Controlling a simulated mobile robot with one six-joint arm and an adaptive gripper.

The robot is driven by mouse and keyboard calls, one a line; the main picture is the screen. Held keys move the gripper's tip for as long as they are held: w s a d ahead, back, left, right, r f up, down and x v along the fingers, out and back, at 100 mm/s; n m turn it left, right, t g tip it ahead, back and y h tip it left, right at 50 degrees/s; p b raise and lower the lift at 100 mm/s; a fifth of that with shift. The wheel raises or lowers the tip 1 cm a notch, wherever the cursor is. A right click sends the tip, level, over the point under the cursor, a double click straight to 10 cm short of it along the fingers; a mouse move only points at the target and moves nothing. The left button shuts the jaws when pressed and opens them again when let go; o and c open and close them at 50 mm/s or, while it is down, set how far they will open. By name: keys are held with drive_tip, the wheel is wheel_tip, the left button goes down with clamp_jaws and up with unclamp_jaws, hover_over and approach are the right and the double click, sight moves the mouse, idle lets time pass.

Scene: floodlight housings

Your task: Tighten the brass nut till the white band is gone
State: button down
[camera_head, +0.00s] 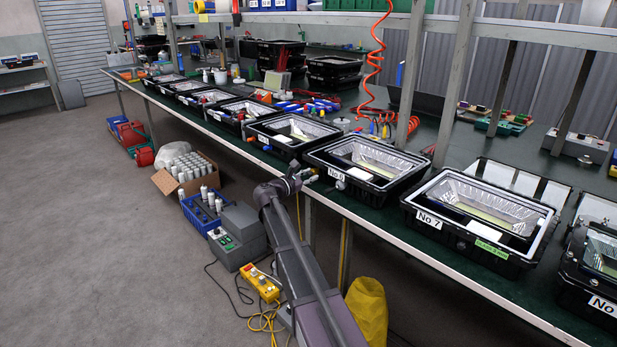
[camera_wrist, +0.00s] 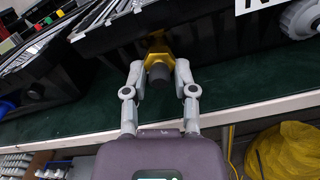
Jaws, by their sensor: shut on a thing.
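The brass nut (camera_wrist: 157,50) sits low on the side wall of a black floodlight housing (camera_wrist: 205,28) in the wrist view. A dark grey round end (camera_wrist: 160,73) sticks out of the nut towards me. My gripper (camera_wrist: 159,66) has one grey finger on each side of the nut and is shut on it. No white band shows; the nut's far side is hidden. In the head view my gripper (camera_head: 308,175) is at the bench's front edge beside the housing labelled No 6 (camera_head: 368,166). The nut cannot be made out there.
Housing No 7 (camera_head: 482,212) stands to the right, and more housings line the green bench (camera_head: 425,228) to the left. A grey round fitting (camera_wrist: 300,18) is right of the nut. A yellow cloth-like thing (camera_head: 367,308) and a blue crate (camera_head: 203,211) are below.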

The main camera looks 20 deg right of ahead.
drive_tip(key=shift+s+d, duration=0.1)
drive_tip(key=shift+d, duration=0.1)
drive_tip(key=shift+c, duration=2.1)
unclamp_jaws()
drive_tip(key=shift+a, duration=0.15)
drive_tip(key=v, duration=1.2)
